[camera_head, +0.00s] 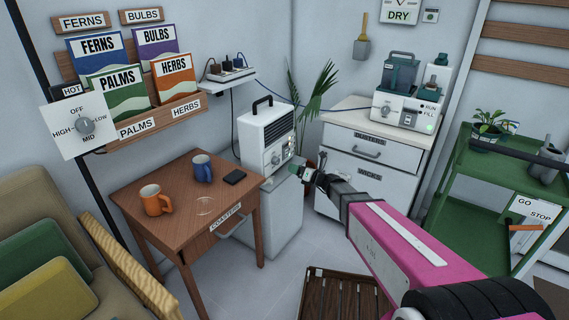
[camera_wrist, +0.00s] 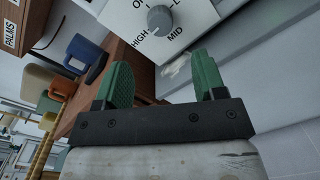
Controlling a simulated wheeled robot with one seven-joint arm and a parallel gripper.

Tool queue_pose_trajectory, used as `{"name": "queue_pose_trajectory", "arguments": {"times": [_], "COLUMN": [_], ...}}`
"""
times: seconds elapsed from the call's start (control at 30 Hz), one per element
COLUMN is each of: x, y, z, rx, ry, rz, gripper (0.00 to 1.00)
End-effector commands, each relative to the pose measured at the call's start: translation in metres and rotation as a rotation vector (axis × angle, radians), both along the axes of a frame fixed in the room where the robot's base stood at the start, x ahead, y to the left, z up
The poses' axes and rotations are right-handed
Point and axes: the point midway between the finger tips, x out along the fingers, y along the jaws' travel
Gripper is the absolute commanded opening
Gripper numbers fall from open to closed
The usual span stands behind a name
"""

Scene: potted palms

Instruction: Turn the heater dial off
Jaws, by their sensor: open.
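The heater (camera_head: 266,137) is a white box with a black handle, standing on a white cabinet right of the wooden table. Its grey dial (camera_head: 276,158) is on the front; the wrist view shows the dial (camera_wrist: 159,19) close up, with HIGH and MID readable and the upper labels cut off. My gripper (camera_head: 299,168) is just right of the heater front. In the wrist view, the green fingers of my gripper (camera_wrist: 162,75) are apart and empty, below the dial and not touching it.
A wooden table (camera_head: 180,188) carries an orange mug (camera_head: 156,200), a blue mug (camera_head: 202,168) and a black phone-like slab (camera_head: 235,177). A white plate (camera_head: 77,127) with a HIGH/LOW/MID/OFF dial shows at the left. Drawers (camera_head: 370,150) and a palm stand behind my gripper.

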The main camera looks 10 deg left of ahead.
Motion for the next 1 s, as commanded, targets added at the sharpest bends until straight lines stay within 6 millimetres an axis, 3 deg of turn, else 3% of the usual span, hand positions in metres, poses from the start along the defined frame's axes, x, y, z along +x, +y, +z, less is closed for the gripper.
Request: {"name": "queue_pose_trajectory", "arguments": {"times": [0.5, 0.97, 1.0], "x": [0.036, 0.04, 0.04], "y": [0.076, 0.087, 0.087], "z": [-0.001, 0.0, 0.0], "rx": [-0.003, -0.004, -0.004], "ry": [-0.004, -0.004, -0.004], "rz": [0.002, 0.001, 0.001], "gripper": [0.64, 0.64, 0.61]}}
